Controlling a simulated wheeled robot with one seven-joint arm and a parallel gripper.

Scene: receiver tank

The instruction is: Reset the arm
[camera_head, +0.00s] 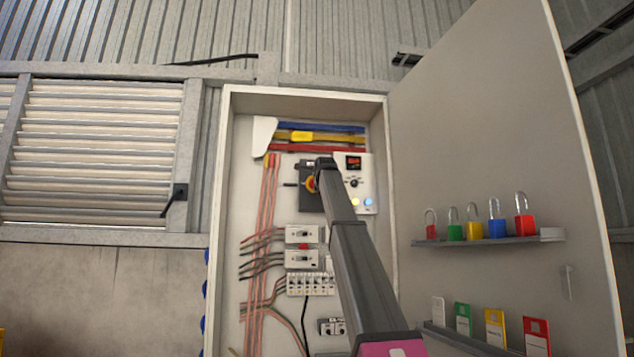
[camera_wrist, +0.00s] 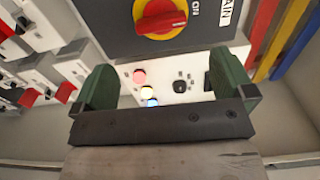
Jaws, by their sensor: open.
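My arm reaches up into the open electrical cabinet (camera_head: 228,200). In the wrist view my gripper (camera_wrist: 165,82) shows two green fingers spread wide apart with nothing held between them. Between and beyond them is a white control panel (camera_wrist: 190,72) with red, white and blue lights and a black selector knob (camera_wrist: 180,87). The red and yellow main switch (camera_wrist: 160,17) on its dark plate lies just beyond the fingers, apart from them. In the head view that switch (camera_head: 310,184) is partly hidden by my wrist, and the fingers cannot be made out.
The cabinet door (camera_head: 480,130) stands open at the right, with several coloured padlocks on a shelf (camera_head: 490,241) and tags below. Breakers (camera_head: 303,234) and wires sit lower in the cabinet. Blue, yellow and red busbars (camera_head: 340,148) run above. A louvred wall (camera_head: 95,150) is left.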

